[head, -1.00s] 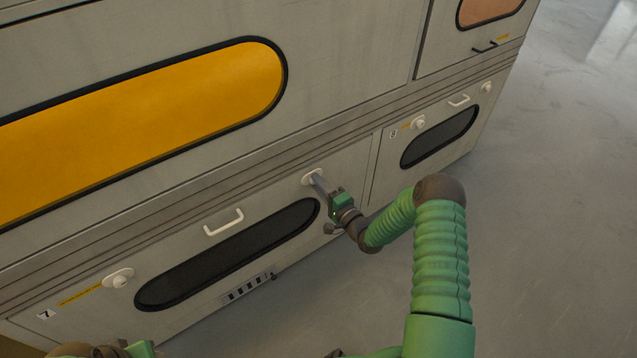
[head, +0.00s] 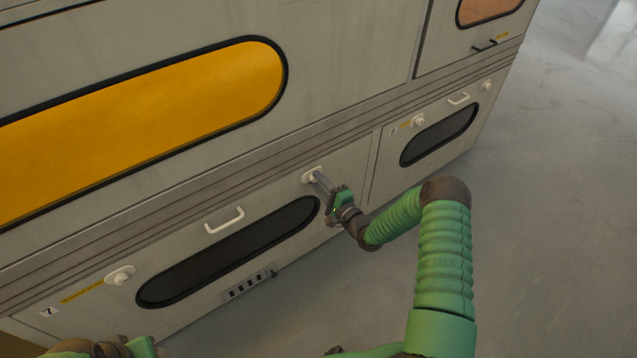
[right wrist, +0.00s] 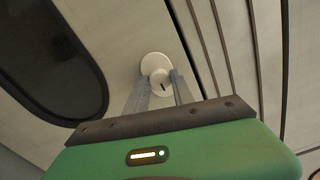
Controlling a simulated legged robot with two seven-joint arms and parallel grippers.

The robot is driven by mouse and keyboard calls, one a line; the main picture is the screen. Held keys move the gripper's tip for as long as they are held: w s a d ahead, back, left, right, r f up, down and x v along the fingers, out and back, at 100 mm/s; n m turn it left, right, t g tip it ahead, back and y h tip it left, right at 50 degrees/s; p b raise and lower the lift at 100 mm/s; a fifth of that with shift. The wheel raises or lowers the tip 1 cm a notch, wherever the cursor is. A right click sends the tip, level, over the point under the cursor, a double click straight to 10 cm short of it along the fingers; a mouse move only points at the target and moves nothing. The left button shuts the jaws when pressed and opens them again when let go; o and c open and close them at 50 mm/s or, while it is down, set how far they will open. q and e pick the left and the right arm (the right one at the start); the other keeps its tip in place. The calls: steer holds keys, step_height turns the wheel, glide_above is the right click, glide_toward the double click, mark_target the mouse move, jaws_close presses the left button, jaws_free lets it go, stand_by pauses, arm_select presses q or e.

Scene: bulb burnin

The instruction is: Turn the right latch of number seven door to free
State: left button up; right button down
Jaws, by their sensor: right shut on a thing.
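The number seven door (head: 185,238) is the lower grey door with a dark oval window and the 7 label (head: 47,312) at its left end. Its right latch (head: 308,177) is a white knob on a round base at the upper right. My right gripper (head: 317,179) is shut on this latch. The right wrist view shows the latch knob (right wrist: 157,72) with a dark mark, between the two grey fingers (right wrist: 160,88). The left latch (head: 120,276) is a white knob beside a yellow strip. Part of my left arm's end (head: 125,348) shows at the bottom left; its fingers are hidden.
A white handle (head: 225,221) stands out between the latches. A vented plate (head: 248,283) is under the dark window. The number eight door (head: 437,130) is to the right, with its own latches and handle. A large orange window (head: 200,95) is above. The floor at right is clear.

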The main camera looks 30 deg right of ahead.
steer(key=c, duration=1.4)
jaws_free()
steer(key=shift+s+d+f, duration=0.1)
steer(key=shift+d+f, duration=0.1)
steer(key=shift+d, duration=0.05)
steer(key=o, duration=0.3)
steer(key=shift+a+r, duration=0.1)
steer(key=s+p, duration=0.1)
steer(key=s, duration=0.4)
steer(key=s+d+p, duration=0.1)
steer(key=s+p, duration=0.1)
steer(key=s, duration=0.4)
steer(key=s+p, duration=0.1)
steer(key=s, duration=0.4)
steer(key=shift+s+d+p, duration=0.25)
steer(key=shift+s+p, duration=0.1)
steer(key=shift+p, duration=0.05)
